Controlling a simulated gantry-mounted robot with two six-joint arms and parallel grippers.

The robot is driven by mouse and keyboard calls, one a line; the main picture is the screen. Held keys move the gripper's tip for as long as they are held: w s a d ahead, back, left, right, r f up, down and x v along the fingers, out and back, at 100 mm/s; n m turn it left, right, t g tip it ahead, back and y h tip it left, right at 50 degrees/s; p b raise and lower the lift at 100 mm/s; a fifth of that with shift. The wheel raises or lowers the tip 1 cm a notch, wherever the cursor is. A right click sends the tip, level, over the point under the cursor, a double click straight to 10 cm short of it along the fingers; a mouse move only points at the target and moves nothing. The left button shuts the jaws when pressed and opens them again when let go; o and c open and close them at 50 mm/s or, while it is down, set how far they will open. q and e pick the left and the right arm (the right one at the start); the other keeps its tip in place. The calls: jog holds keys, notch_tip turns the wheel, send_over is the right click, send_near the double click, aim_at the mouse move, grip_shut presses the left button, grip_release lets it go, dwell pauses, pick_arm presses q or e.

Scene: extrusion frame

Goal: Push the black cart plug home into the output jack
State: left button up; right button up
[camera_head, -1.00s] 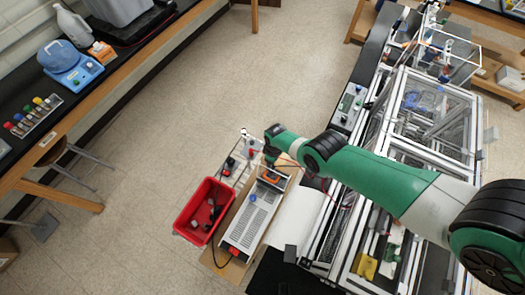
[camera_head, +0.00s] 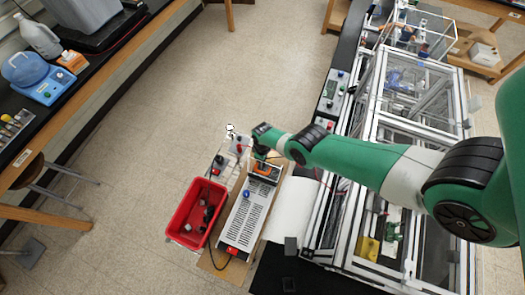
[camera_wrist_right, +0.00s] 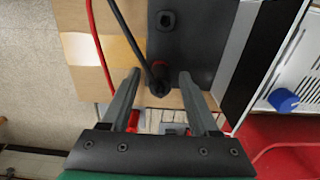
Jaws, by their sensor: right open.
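In the right wrist view, a black plug (camera_wrist_right: 158,84) on a black cable stands at a dark panel (camera_wrist_right: 190,52), with a bit of red beside its front. It lies between the fingers of my right gripper (camera_wrist_right: 160,76), which are apart, with a gap on either side. How deep the plug sits in its jack is hidden. An empty dark socket (camera_wrist_right: 166,20) shows higher on the panel. In the head view my right gripper (camera_head: 259,152) is over the far end of the white perforated unit (camera_head: 246,218); its fingers are too small to make out. My left gripper is out of view.
A red bin (camera_head: 178,236) with loose parts stands left of the unit. A red cable (camera_wrist_right: 97,50) runs near the left finger. A blue knob (camera_wrist_right: 284,100) is on the white unit at right. The framed machine (camera_head: 372,150) stands to the right.

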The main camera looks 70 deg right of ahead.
dwell(0.6)
grip_shut()
dwell(1.3)
